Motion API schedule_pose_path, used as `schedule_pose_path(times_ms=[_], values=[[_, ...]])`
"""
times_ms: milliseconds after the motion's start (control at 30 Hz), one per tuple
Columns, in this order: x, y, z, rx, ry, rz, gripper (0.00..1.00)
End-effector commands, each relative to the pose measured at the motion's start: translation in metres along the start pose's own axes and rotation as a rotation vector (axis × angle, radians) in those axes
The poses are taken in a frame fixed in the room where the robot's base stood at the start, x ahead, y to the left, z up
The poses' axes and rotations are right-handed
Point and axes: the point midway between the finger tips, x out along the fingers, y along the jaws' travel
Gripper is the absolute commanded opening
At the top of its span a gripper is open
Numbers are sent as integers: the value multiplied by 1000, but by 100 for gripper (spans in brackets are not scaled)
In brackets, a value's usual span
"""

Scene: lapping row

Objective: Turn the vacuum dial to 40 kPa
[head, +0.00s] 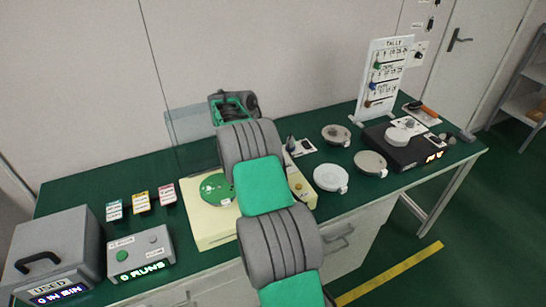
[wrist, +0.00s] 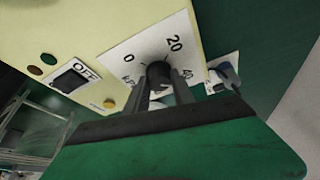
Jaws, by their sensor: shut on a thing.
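The vacuum dial's black knob (wrist: 158,72) stands on a white scale plate (wrist: 122,60) marked 0, 20 and 40, with part of a kPa label, in the wrist view. My gripper (wrist: 160,88) is shut on the knob, one dark finger on either side. I cannot make out a pointer, so the setting is unclear. The plate sits on a cream machine body (wrist: 90,20). In the head view my arm covers the gripper and the dial; the cream machine (head: 208,238) with its green disc (head: 216,188) shows beside it.
In the wrist view, an OFF switch (wrist: 72,80) and a yellow button (wrist: 109,103) lie left of the dial, and a blue-grey lever (wrist: 228,75) right. In the head view, round pale discs (head: 330,178) and a tally board (head: 388,78) stand right; a USED box (head: 50,255) stands left.

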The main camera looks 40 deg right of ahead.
Motion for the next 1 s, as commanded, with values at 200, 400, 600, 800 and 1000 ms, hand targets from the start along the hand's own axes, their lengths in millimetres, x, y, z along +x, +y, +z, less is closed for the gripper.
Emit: schedule_pose_path(times_ms=[200, 400, 600, 800, 1000], values=[[0, 0, 0, -1, 0, -1, 34], [0, 0, 0, -1, 0, -1, 51], [0, 0, 0, -1, 0, -1, 51], [-18, -1, 0, -1, 1, -3, 51], [-62, -1, 0, -2, -1, -3, 51]])
